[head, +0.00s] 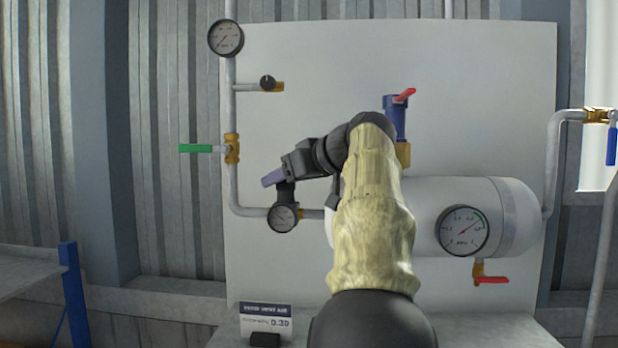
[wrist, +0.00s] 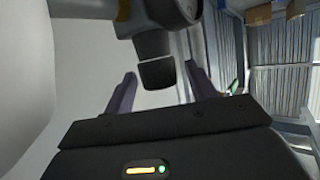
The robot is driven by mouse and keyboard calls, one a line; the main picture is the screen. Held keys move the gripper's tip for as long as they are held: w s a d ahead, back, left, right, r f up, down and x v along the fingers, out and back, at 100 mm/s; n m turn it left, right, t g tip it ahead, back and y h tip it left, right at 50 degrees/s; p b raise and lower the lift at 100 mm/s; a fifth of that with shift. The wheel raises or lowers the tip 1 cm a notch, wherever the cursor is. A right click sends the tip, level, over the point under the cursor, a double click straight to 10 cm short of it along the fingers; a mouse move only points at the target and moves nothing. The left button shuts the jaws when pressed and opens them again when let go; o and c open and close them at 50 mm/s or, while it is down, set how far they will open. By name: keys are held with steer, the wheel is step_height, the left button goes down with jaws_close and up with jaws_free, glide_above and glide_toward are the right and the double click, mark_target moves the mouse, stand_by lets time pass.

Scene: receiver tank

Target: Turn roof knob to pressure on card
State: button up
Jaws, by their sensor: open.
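A black regulator knob (head: 285,192) sits above a small round gauge (head: 283,217) on the lower left pipe. My gripper (head: 270,179) is at this knob, reaching in from the right. In the wrist view the dark knob (wrist: 156,74) lies between the two purple fingers of my open gripper (wrist: 160,88), with gaps showing on both sides. The small gauge's needle is too small to read. A card (head: 266,322) stands at the bottom front; its number looks like 0.30, but the print is blurred.
A white tank (head: 512,215) with a large gauge (head: 463,231) is behind my arm. A blue valve with a red lever (head: 404,96) rises above it. A green-handled valve (head: 205,149), a small black knob (head: 267,83) and an upper gauge (head: 226,38) are on the left pipe.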

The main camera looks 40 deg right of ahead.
steer(key=s+d+r+b, duration=0.1)
steer(key=s+b, duration=0.2)
steer(key=s, duration=1.3)
steer(key=shift+s+d+r+b, duration=0.15)
steer(key=shift+s+r+b, duration=0.1)
steer(key=shift+r+b, duration=0.15)
steer(key=shift+w, duration=0.1)
